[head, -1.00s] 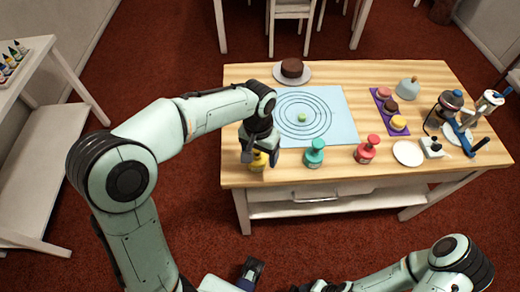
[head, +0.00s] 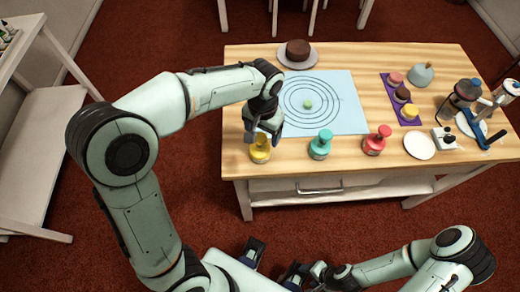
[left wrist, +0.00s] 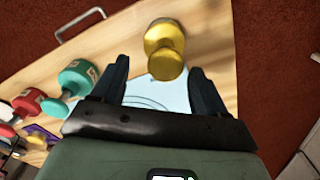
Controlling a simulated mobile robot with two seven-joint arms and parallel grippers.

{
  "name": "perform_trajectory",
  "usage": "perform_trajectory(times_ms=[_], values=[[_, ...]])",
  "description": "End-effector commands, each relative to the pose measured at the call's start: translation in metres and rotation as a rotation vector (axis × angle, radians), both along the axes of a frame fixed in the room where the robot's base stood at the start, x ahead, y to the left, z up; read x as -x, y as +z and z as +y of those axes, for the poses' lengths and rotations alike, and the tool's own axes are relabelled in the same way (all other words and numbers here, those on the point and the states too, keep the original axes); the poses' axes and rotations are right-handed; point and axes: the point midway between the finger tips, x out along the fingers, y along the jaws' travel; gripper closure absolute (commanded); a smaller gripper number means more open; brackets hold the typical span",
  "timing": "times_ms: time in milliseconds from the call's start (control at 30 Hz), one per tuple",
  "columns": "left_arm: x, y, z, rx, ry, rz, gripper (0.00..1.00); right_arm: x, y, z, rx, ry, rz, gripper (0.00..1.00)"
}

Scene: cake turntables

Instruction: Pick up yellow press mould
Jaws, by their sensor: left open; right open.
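The yellow press mould (head: 260,154) stands upright near the table's front left edge, a round knob above a wider round body. My left gripper (head: 263,134) is open and empty, just above and around the top of the mould in the head view, partly covering it. In the left wrist view the mould (left wrist: 164,40) appears ahead of the open left fingers (left wrist: 158,72), its near end lined up with the gap between them. I see no grip on it. My right gripper (head: 294,272) is low at the bottom of the head view, away from the table, and empty.
A teal press mould (head: 320,146) and a red one (head: 376,141) stand to the right along the front edge. Behind lie a blue mat (head: 345,110) and a chocolate cake (head: 298,48). A white plate (head: 419,146) is further right.

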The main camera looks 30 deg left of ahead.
Motion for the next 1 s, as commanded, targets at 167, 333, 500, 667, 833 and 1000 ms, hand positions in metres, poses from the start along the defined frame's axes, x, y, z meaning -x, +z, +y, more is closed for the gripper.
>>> perform_trajectory(times_ms=[167, 333, 500, 667, 833, 1000], values=[[0.004, -0.025, 0.005, -0.001, 0.001, 0.005, 0.26, 0.001, -0.003, 0.000, 0.000, 0.000, 0.001, 0.42], [0.004, -0.046, 0.006, -0.001, 0.000, 0.003, 0.26, 0.002, -0.006, 0.000, 0.000, 0.001, 0.002, 0.42], [0.004, -0.051, 0.006, -0.001, 0.000, 0.002, 0.26, 0.002, -0.006, 0.000, 0.000, 0.000, 0.002, 0.42], [0.004, -0.050, 0.006, -0.001, 0.000, 0.001, 0.36, 0.002, -0.006, 0.000, 0.000, 0.001, 0.002, 0.42], [0.004, -0.050, 0.005, 0.000, 0.000, 0.001, 0.92, 0.002, -0.006, 0.000, 0.000, 0.000, 0.002, 0.42], [0.003, -0.050, 0.005, 0.000, 0.000, 0.000, 0.92, 0.002, -0.006, 0.000, 0.000, 0.000, 0.002, 0.42]])
